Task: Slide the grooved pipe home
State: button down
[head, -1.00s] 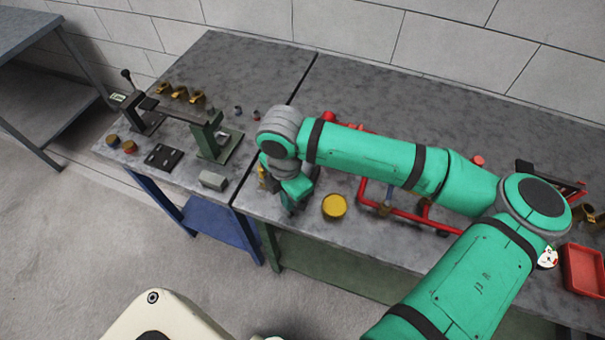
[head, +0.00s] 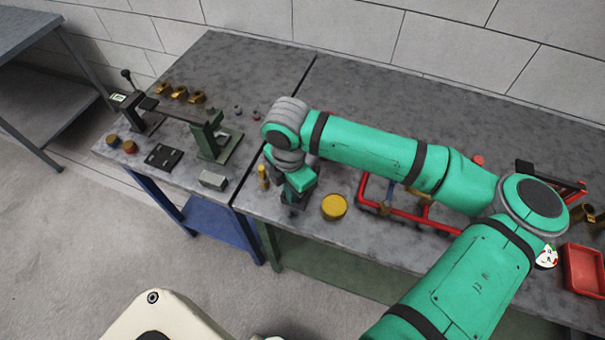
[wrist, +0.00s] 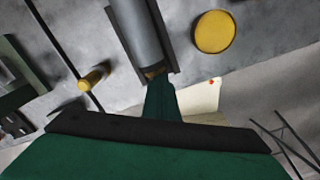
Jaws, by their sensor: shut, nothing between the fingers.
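In the wrist view a grey pipe (wrist: 138,35) lies lengthwise in a dark trough (wrist: 117,30), with a brass-coloured part at its near end. I take it to be the grooved pipe; its groove cannot be made out. My gripper (wrist: 162,90) is shut and empty, its green fingers at the pipe's near end; whether they touch it is unclear. In the head view my gripper (head: 292,204) is low over the front edge of the right bench, left of a yellow disc (head: 334,207). My arm hides the pipe there.
A small yellow cylinder (head: 263,177) stands left of my gripper; it also shows in the wrist view (wrist: 93,77). Red pipework (head: 400,212) lies to the right, partly under my arm. A green stand (head: 212,138) and a grey block (head: 213,180) are on the left bench.

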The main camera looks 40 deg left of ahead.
jog(key=shift+s, duration=0.3)
dwell(0.6)
jog(key=shift+w+d, duration=0.15)
jog(key=shift+d, duration=0.5)
jog(key=shift+w+d, duration=0.1)
jog(key=shift+w, duration=0.15)
dwell(0.5)
jog(key=shift+s, duration=0.15)
jog(key=shift+s+d, duration=0.15)
jog(key=shift+s, duration=0.4)
notch_tip(320, 180, up, 7)
dwell(0.8)
dwell(0.5)
